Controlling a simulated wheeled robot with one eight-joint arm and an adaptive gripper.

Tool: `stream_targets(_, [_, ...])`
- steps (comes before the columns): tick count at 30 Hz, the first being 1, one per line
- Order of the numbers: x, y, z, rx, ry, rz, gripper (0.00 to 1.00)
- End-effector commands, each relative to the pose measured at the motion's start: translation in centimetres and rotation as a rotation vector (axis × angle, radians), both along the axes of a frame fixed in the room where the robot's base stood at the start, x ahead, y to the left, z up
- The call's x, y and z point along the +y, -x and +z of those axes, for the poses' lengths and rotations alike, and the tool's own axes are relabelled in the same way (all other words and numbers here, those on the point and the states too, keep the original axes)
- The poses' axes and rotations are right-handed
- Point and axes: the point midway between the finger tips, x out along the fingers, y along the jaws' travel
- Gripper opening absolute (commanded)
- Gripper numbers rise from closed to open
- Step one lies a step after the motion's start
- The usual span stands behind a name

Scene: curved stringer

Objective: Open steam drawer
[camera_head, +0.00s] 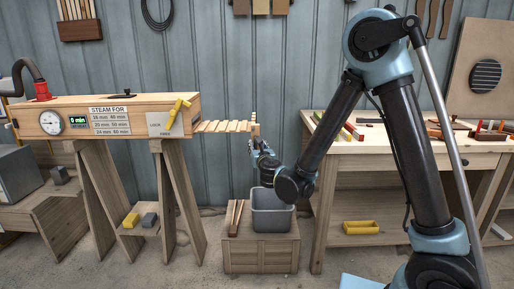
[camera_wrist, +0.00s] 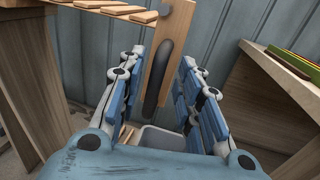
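The steam box (camera_head: 120,114) is a long wooden box on trestles at the left. Its slatted drawer (camera_head: 222,126) sticks out of the box's right end, with a wooden front panel (camera_head: 255,131) at its outer end. In the wrist view, the front panel (camera_wrist: 176,30) carries a dark upright handle (camera_wrist: 158,75). My gripper (camera_head: 256,146) is just below and beside the front panel. In the wrist view, my gripper (camera_wrist: 163,58) is open, with its blue-padded fingers apart on either side of the handle. I cannot tell whether either finger touches it.
A grey bin (camera_head: 272,222) and wooden sticks (camera_head: 235,216) stand on a low crate (camera_head: 260,257) below my gripper. A workbench (camera_head: 350,145) with tools stands to the right. A yellow clamp-like piece (camera_head: 178,112) is on the box's latch end. The corrugated wall is behind.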

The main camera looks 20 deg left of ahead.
Motion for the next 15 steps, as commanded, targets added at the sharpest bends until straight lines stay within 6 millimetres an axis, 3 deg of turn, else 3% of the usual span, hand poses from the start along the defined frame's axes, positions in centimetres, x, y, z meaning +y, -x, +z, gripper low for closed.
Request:
stream_targets(9, [-3.5,5.2,0.0,0.000,0.000,0.004,0.32])
stream_targets(15, [-5.1,7.3,-0.1,0.000,0.000,0.003,0.32])
